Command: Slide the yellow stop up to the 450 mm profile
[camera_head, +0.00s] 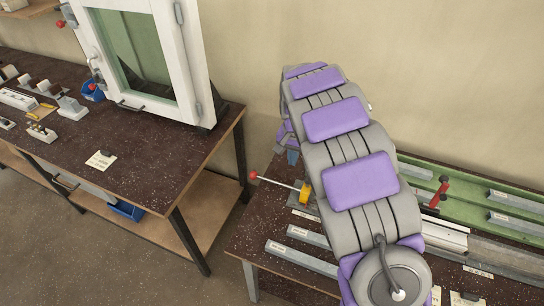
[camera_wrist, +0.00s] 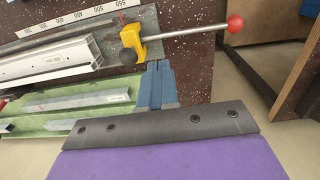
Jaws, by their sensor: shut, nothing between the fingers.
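The yellow stop (camera_head: 305,193) sits on the clamp bench with a rod ending in a red ball. In the wrist view, the yellow stop (camera_wrist: 131,43) has a black knob at its foot, and its rod points right. A pale aluminium profile (camera_wrist: 50,65) lies left of it; a gap shows between its end and the stop. I cannot read a length on it. The profile (camera_head: 445,238) also shows in the head view, partly behind my arm. My gripper (camera_wrist: 158,70) has blue fingers, shut and empty, beside the stop; I cannot tell whether they touch it.
A numbered scale (camera_wrist: 70,18) runs along the bench. Green trays (camera_head: 440,180) hold grey profiles behind, and labelled bars (camera_head: 300,257) lie in front. A red clamp handle (camera_head: 439,192) stands right of my arm. A second table (camera_head: 150,165) with a white window frame (camera_head: 200,60) is left.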

